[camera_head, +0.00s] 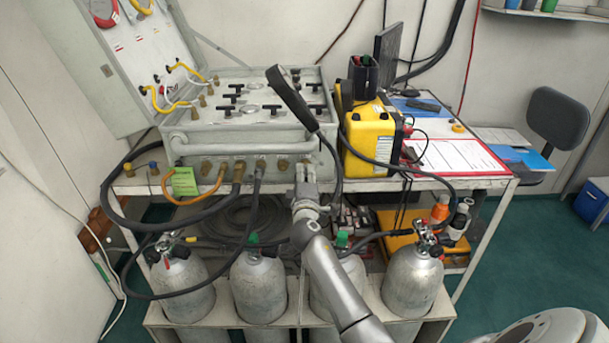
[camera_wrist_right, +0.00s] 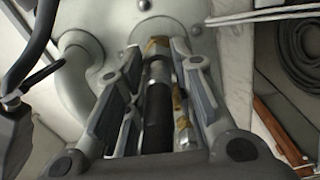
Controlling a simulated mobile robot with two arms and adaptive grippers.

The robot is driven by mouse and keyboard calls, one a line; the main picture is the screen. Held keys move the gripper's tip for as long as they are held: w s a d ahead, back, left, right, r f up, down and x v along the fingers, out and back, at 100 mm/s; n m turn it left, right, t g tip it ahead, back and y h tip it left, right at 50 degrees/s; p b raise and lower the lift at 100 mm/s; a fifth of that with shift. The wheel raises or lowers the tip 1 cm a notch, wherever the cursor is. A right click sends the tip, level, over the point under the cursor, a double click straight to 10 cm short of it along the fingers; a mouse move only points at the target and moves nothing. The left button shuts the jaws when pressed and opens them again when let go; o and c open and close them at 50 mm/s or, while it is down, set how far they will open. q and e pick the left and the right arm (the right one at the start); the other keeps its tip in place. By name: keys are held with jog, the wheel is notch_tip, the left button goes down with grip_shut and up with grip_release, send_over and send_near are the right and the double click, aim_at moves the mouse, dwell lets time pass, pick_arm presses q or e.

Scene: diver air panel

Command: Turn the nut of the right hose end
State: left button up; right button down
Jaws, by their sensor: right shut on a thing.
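My right gripper (camera_head: 306,180) reaches up from below to the front of the grey air panel (camera_head: 265,142), at the right end of its row of fittings. In the right wrist view its two fingers (camera_wrist_right: 166,62) are shut around the end of a dark hose (camera_wrist_right: 156,112), where a metal nut (camera_wrist_right: 157,70) shows between them. A brass-coloured fitting (camera_wrist_right: 156,46) lies just beyond the fingertips. In the head view the gripper hides most of this hose end. My left gripper is not in view.
Other hoses join the panel to the left, by a green tag (camera_head: 184,181). A dark bar (camera_head: 291,98) with a cable slants over the panel's right end. A yellow case (camera_head: 368,140) stands to the right. Several gas cylinders (camera_head: 412,280) stand below the bench.

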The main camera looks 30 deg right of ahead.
jog(key=shift+r+n, duration=0.1)
jog(key=shift+n, duration=0.5)
jog(key=c, duration=1.2)
grip_release()
jog(key=shift+w, duration=0.1)
jog(key=v, duration=1.2)
